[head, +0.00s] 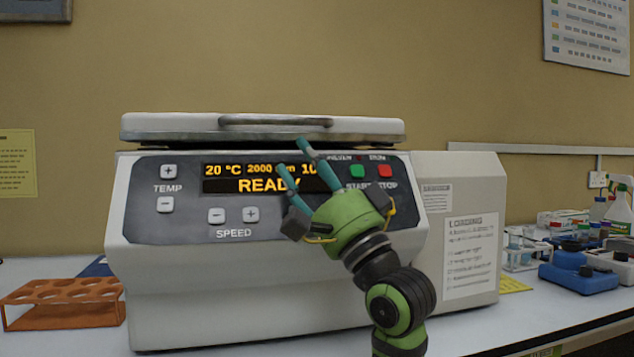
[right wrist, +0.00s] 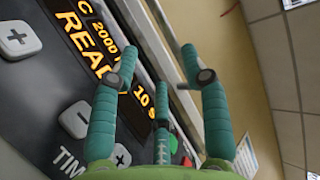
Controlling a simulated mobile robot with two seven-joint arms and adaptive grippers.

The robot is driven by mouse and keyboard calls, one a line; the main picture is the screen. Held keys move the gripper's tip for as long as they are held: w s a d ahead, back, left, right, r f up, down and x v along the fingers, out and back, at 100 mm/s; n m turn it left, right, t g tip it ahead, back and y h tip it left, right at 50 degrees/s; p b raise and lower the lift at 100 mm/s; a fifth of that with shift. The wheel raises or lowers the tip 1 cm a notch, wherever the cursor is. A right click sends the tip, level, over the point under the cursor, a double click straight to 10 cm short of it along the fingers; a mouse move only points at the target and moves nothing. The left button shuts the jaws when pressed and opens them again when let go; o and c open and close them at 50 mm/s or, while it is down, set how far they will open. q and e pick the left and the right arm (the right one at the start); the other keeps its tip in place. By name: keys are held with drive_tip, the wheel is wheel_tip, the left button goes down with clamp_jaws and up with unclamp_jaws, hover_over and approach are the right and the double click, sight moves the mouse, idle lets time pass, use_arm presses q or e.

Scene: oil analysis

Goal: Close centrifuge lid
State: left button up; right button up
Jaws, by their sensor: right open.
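The centrifuge (head: 230,290) is a large light-grey machine on the bench. Its lid (head: 170,126) lies flat across the top, with a grey handle bar (head: 275,121) along its front edge; a thin dark gap shows beneath the lid. The display reads READY. My right gripper (head: 290,156) is in front of the display, fingers open and pointing up toward the lid's front edge. In the right wrist view the open, empty fingers (right wrist: 165,65) are spread near the display (right wrist: 95,40) and the lid edge. Contact with the lid cannot be told. My left gripper is not in view.
An orange tube rack (head: 65,300) stands on the bench at the left. At the right are a blue box-like item (head: 578,277), small bottles and a spray bottle (head: 619,205). The wall is close behind the centrifuge.

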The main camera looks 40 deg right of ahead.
drive_tip(key=v, duration=0.3)
drive_tip(key=shift+s+f, duration=0.2)
drive_tip(key=shift+s, duration=0.1)
idle(0.3)
